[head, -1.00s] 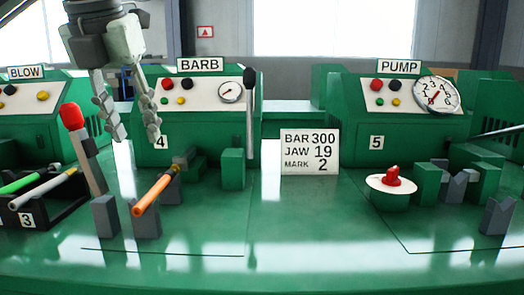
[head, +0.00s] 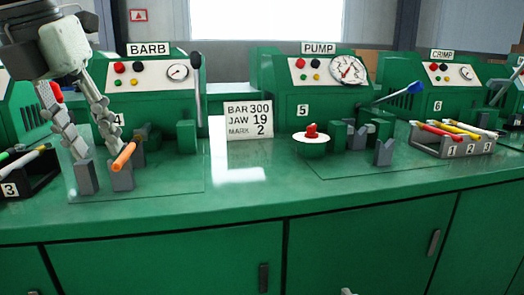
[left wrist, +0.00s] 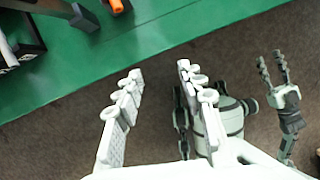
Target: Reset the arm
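My left gripper (head: 101,148) is in the head view at the left, in front of the BARB machine (head: 150,90). Its two fingers point down, spread apart, with nothing between them. In the left wrist view the same fingers (left wrist: 155,75) are apart and empty, beyond the bench edge over the dark floor. My right gripper (left wrist: 270,58) shows at the right of the left wrist view, its fingers apart and empty. An orange-tipped hose (head: 123,157) rests on grey V-blocks (head: 88,177) near the left gripper; its tip also shows in the left wrist view (left wrist: 117,5).
The green bench (head: 250,205) carries the PUMP machine (head: 290,100) and CRIMP machine (head: 400,90). A sign (head: 248,120) reads BAR 300, JAW 19, MARK 2. A grey rack (head: 425,143) holds coloured hoses; a dark rack (head: 40,180) stands left. The bench's front strip is clear.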

